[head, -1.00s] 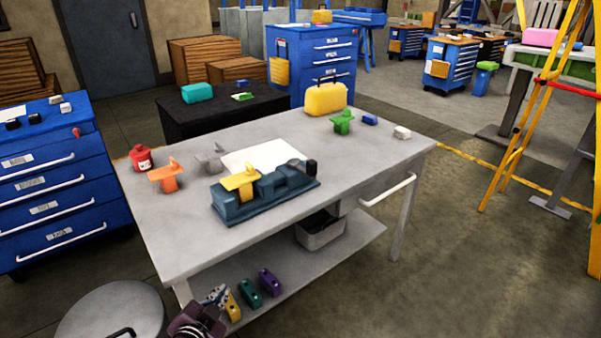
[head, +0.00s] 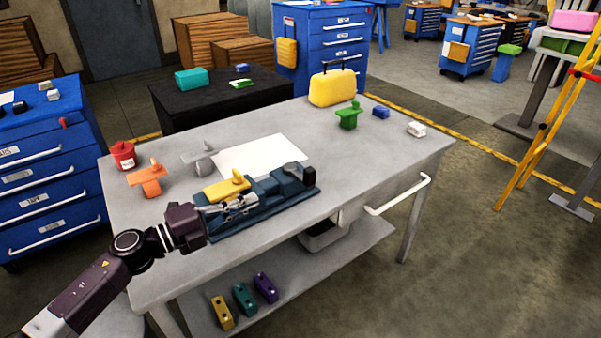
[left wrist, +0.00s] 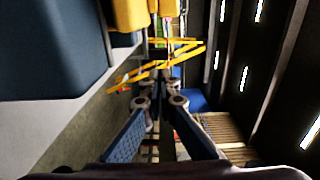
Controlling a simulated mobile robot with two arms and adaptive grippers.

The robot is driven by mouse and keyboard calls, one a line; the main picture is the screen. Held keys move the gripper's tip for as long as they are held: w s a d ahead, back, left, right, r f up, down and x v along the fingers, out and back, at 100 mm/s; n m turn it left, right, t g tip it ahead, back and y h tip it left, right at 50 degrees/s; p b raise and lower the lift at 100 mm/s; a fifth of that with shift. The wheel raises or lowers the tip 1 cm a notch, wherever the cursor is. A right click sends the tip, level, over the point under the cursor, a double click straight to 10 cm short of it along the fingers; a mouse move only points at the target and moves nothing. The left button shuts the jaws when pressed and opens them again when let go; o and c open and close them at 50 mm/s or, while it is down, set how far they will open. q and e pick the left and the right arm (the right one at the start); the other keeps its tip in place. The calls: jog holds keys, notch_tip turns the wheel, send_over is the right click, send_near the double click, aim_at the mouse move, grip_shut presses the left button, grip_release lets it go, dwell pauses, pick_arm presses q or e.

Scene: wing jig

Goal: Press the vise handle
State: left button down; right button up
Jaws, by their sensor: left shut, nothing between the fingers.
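The dark blue vise (head: 268,205) sits on the grey workbench (head: 330,140). A yellow piece (head: 222,190) with an upright tab lies on its left part, and a black block (head: 297,169) is at its right end. I cannot tell clearly which part is the handle. My left gripper (head: 252,202) is shut and empty, close in front of the vise's left part; contact cannot be told. In the left wrist view the shut fingers (left wrist: 160,88) point ahead, with a large blue surface (left wrist: 45,45), likely the vise, at the left. My right gripper is out of view.
An orange piece (head: 146,179), a red container (head: 123,154) and a grey piece (head: 203,156) stand left of the vise. White paper (head: 262,155) lies behind it. A yellow case (head: 333,88) and green piece (head: 348,117) stand farther back.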

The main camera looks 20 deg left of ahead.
pick_arm(q)
jog(key=p, duration=0.1)
send_near(306, 176)
jog(key=p+x, duration=0.1)
jog(key=x, duration=0.5)
jog(key=shift+w+a+f, duration=0.1)
jog(key=shift+w+d+f+p, duration=0.1)
jog(key=shift+w+d+p, duration=0.2)
jog(key=shift+w+d, duration=0.05)
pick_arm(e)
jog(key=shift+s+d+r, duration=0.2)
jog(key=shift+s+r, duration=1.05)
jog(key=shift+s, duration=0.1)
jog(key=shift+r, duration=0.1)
